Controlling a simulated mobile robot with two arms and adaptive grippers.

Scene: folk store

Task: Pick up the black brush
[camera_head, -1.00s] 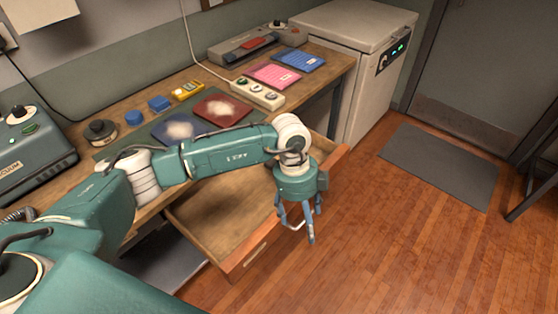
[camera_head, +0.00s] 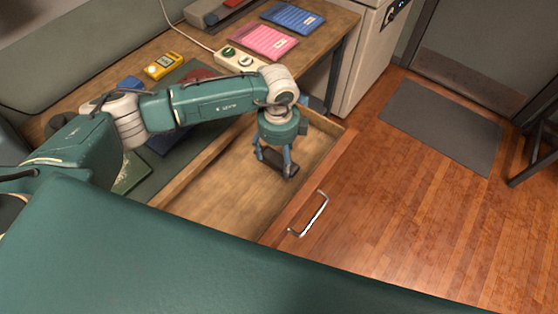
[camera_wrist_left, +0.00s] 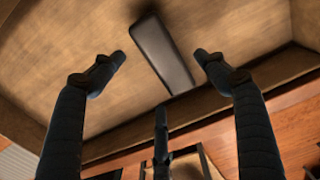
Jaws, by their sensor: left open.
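A black, long, flat-topped object, which looks like the black brush (camera_wrist_left: 163,52), lies on the drawer floor in the left wrist view, between my spread fingers and close to the drawer wall. In the head view it is a small dark shape, mostly hidden behind the fingers. My left gripper (camera_head: 276,166) is open and points down into the open wooden drawer (camera_head: 212,188). Its fingers are on either side of the brush; I cannot tell whether they touch it. My right gripper is not in view.
The drawer front has a metal handle (camera_head: 311,214). On the workbench stand a power strip (camera_head: 238,59), a pink pad (camera_head: 262,41), a blue pad (camera_head: 292,18) and a yellow meter (camera_head: 163,66). A grey mat (camera_head: 441,125) lies on the open floor to the right.

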